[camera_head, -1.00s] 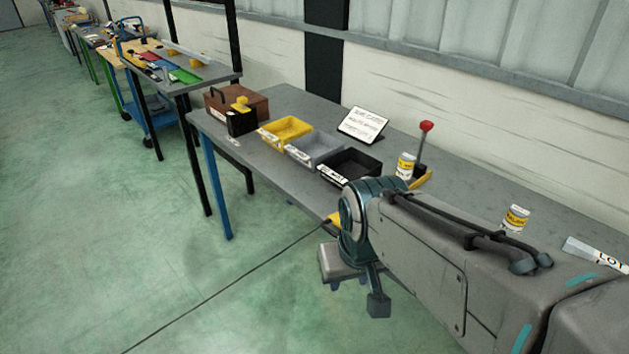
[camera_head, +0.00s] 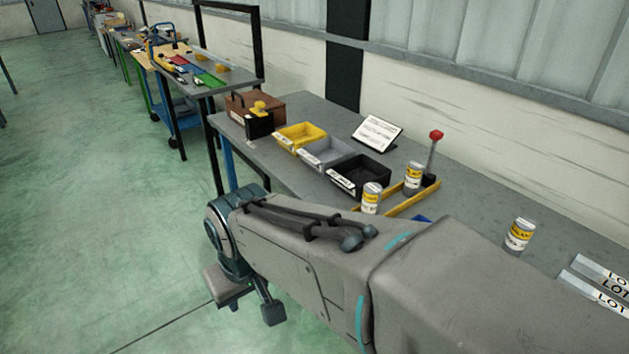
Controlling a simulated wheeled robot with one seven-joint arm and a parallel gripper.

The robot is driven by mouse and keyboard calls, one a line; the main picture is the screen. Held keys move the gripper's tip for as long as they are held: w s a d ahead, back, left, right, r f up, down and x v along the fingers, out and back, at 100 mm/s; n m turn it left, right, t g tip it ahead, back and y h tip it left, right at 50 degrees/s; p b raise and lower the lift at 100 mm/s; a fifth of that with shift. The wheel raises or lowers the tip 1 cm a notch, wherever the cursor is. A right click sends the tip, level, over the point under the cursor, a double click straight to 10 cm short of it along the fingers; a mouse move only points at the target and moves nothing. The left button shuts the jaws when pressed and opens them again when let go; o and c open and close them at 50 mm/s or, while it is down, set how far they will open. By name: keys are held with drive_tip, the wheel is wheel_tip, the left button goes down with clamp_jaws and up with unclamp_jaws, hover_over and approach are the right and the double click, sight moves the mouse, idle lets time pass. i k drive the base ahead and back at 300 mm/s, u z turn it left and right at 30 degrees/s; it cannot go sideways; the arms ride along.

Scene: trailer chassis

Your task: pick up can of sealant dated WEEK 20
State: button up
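Three white cans with yellow label bands stand upright on the grey workbench (camera_head: 290,103). One can (camera_head: 371,198) is just beyond my arm, its lower part close to the arm's edge. A second can (camera_head: 413,176) stands by the yellow frame near the red-topped lever. A third can (camera_head: 518,236) stands alone to the right. The week dates on the labels are too small to read, so I cannot tell which is WEEK 20. My arm crosses the foreground and hides the front of the bench. My gripper's fingers do not show clearly; a grey end part hangs over the floor at left.
Yellow (camera_head: 301,136), grey (camera_head: 326,152) and black (camera_head: 359,176) bins stand in a row, with a white sign (camera_head: 377,131) behind. A red-topped lever (camera_head: 434,157) rises beside a yellow frame (camera_head: 412,199). LOT strips (camera_head: 597,283) lie at right. Open floor is at left.

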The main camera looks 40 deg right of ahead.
sight(372, 191)
drive_tip(key=i, duration=1.4)
drive_tip(key=z, duration=3.55)
